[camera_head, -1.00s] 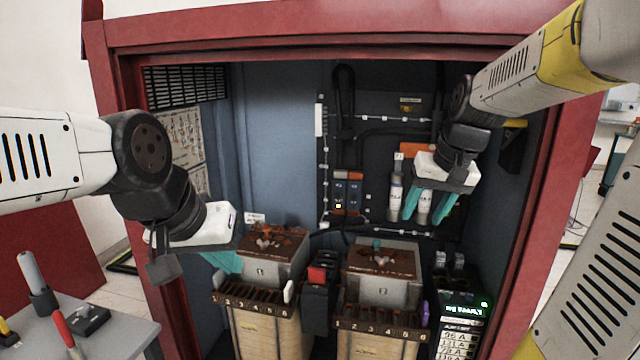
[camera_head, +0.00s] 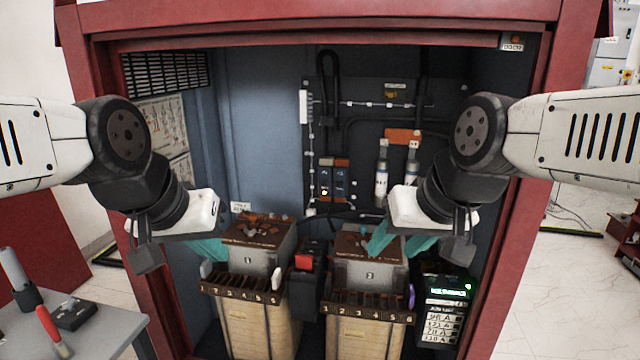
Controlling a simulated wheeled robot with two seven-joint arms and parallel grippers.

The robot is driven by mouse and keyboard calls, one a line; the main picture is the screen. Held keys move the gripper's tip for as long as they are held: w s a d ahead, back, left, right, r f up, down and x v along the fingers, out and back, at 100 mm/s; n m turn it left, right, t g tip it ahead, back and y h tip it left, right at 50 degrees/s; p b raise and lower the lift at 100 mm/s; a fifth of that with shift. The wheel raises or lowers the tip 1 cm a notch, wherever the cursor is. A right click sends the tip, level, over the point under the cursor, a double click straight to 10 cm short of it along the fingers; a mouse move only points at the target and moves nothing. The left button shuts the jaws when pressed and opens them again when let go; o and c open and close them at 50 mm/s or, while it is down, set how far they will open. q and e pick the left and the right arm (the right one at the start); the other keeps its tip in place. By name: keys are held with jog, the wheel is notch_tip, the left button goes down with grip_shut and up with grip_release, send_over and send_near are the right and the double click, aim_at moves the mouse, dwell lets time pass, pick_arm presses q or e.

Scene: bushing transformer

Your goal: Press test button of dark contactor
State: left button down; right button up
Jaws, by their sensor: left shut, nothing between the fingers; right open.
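A pair of small dark blue-grey contactor-like units (camera_head: 334,184) with orange-brown tops is mounted on the dark back panel, left of two white cylinders. A small light spot shows low on the left unit; I cannot tell which unit is the dark contactor or make out a test button. My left gripper (camera_head: 212,251) is shut and empty, with teal fingers at the left transformer's left side, partly hidden by its own wrist. My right gripper (camera_head: 396,246) is open and empty, its teal fingers in front of the right transformer's upper part, below and right of the units.
The left transformer (camera_head: 252,262) and right transformer (camera_head: 362,270) stand low in the red cabinet (camera_head: 500,230). A black device with a red part (camera_head: 306,262) stands between them. A lit green display (camera_head: 447,292) is at lower right. A grey table (camera_head: 105,330) with tools is at lower left.

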jog(key=shift+c, duration=0.4)
grip_shut()
dwell(1.4)
